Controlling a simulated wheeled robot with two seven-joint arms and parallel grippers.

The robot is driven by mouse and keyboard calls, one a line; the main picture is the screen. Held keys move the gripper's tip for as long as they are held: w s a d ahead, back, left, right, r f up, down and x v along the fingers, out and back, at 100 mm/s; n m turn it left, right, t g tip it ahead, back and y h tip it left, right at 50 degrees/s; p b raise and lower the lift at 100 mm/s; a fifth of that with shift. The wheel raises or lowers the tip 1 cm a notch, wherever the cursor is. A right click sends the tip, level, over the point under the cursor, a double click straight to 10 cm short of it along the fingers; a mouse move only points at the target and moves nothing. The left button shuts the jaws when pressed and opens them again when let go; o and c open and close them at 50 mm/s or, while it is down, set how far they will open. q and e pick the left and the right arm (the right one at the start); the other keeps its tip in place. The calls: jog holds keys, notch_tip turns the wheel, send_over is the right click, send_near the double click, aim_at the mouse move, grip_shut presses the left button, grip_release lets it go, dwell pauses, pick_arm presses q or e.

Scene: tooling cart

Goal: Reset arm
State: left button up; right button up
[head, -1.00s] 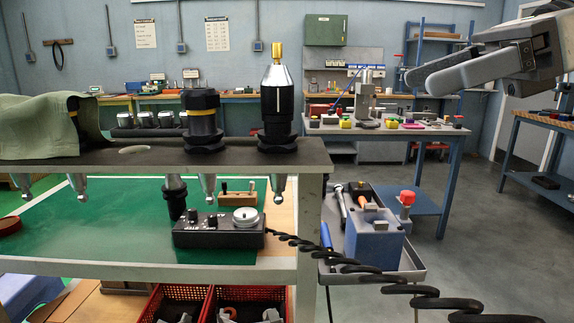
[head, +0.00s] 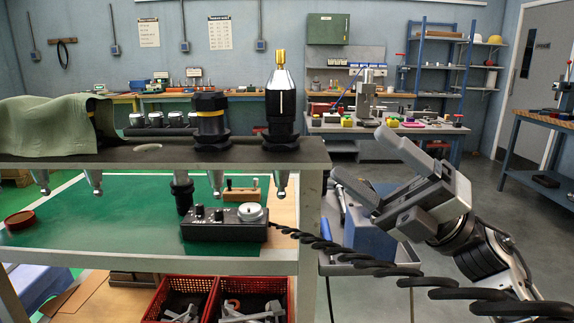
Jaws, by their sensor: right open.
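My right gripper (head: 368,172) is at the right of the head view, with its arm coming up from the lower right. Its two fingers are spread apart and point up and to the left, with nothing between them. It appears in front of the blue box on the grey side tray, apart from the cart's top shelf. My left gripper does not show.
The cart's top shelf (head: 230,160) holds a black tool holder with a gold tip (head: 281,105), another with a yellow ring (head: 210,118) and a green cloth (head: 45,125). A black control box (head: 225,231) sits below, its coiled cable (head: 340,256) crossing under my right arm. Red bins (head: 180,288) stand lowest.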

jog(key=w+d+f+m+t+h, duration=0.1)
jog(key=d+f+m+t+h, duration=0.1)
jog(key=f+m+t+h, duration=0.85)
jog(key=d+f+m+t+h, duration=0.2)
jog(key=f+m+t+h, duration=0.4)
jog(key=f+m, duration=0.9)
jog(key=s+f+m+g+h+p, duration=0.1)
jog(key=s+f+m+g+h, duration=0.3)
jog(key=s+f+m+g, duration=0.6)
jog(key=s+f+m, duration=0.1)
jog(key=s+f, duration=0.4)
jog(key=f, duration=0.2)
jog(key=shift+s+a, duration=0.15)
jog(key=shift+a, duration=0.05)
jog(key=shift+g+h, duration=0.25)
